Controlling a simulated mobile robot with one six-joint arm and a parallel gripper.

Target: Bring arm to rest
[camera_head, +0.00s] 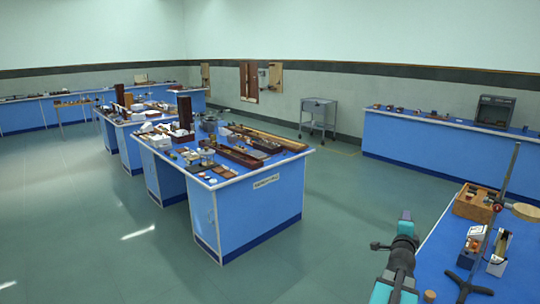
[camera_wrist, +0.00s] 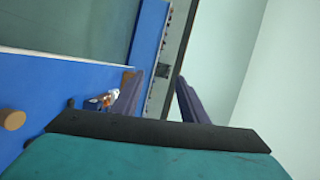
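My arm (camera_head: 398,262), teal and dark grey, rises at the lower right of the head view, beside the left edge of the near right bench (camera_head: 437,250). In the wrist view my gripper (camera_wrist: 160,85) shows two dark purple fingers standing apart, with nothing between them. Only background shows through the gap. The fingertips are hard to make out in the head view. The wrist view is tilted, with the blue bench top (camera_wrist: 50,85) on its left side.
The near right bench holds a wooden box (camera_head: 474,205), a stand with a tall rod (camera_head: 490,236), a white container (camera_head: 499,255) and a small wooden cylinder (camera_head: 429,296). A crowded blue bench (camera_head: 262,215) stands left of centre. Open floor (camera_head: 345,215) lies between the benches.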

